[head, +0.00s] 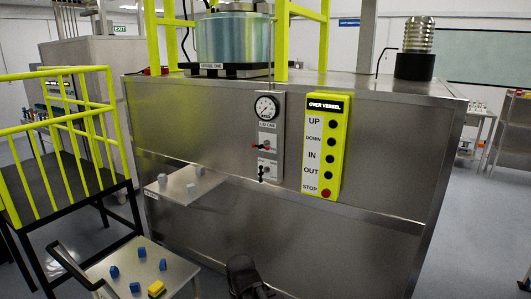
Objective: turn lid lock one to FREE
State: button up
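A narrow control panel (266,138) is fixed to the front of the steel vessel housing. It carries a round gauge (266,107) at the top and small labels too blurred to read surely. Below the gauge are a small red-tipped lever (262,147) and, lower, a dark lever (262,172) that stands about upright. I cannot tell which is lid lock one or what position it reads. A dark shape, apparently my gripper (245,279), is at the bottom edge, below and apart from the panel. Its fingers cannot be made out.
A yellow button box (324,147) marked UP, DOWN, IN, OUT and STOP is right of the panel. A small cart (130,262) with several blue blocks and a yellow one stands at lower left. Yellow railings (60,135) stand at left. Floor at right (470,220) is clear.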

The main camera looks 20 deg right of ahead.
aim_at(261, 146)
jog(key=k, duration=0.2)
jog(key=z, duration=0.25)
jog(key=i, duration=1.25)
jog(key=u, duration=0.25)
